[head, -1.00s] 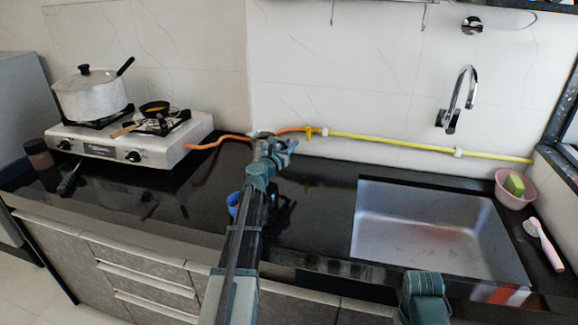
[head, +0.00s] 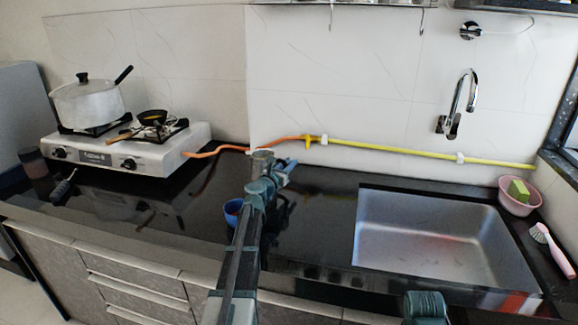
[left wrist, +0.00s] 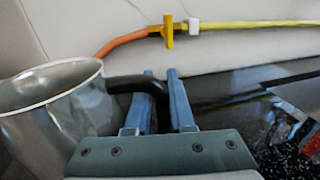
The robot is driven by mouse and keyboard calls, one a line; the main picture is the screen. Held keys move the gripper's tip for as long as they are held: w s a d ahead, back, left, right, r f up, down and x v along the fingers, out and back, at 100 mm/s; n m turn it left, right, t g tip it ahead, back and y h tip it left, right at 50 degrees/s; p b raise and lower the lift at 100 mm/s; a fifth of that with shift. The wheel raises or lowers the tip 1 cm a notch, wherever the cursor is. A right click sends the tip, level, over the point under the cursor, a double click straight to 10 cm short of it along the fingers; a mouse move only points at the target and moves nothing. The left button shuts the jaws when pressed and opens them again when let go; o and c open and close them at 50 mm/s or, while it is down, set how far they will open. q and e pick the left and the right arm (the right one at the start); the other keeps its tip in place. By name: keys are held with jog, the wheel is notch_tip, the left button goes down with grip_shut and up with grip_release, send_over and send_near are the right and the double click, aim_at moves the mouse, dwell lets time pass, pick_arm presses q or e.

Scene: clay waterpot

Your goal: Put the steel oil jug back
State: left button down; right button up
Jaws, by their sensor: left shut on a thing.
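The steel oil jug (left wrist: 62,120) fills the left of the left wrist view, a grey metal vessel with a pale rim and a black handle (left wrist: 128,84). My left gripper (left wrist: 160,76) has its two blue fingers shut on that handle, at the jug's right side. In the head view my left gripper (head: 285,168) is over the back of the black counter, near the wall. My right gripper does not show.
A white gas stove (head: 135,152) with a lidded pot (head: 88,104) and small pan (head: 152,118) stands left. An orange and yellow hose (head: 390,149) runs along the wall. The sink (head: 435,235) is right; counter between is mostly clear.

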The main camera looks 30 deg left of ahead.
pick_arm(q)
jog(key=shift+f, duration=0.25)
jog(key=c, duration=0.8)
grip_release()
jog(key=shift+r, duration=0.1)
jog(key=shift+o, duration=0.2)
jog(key=shift+r, duration=0.15)
jog(key=shift+s+r, duration=0.1)
jog(key=shift+s, duration=0.1)
jog(key=s, duration=0.7)
jog(key=shift+s+d, duration=0.15)
jog(key=shift+d, duration=0.05)
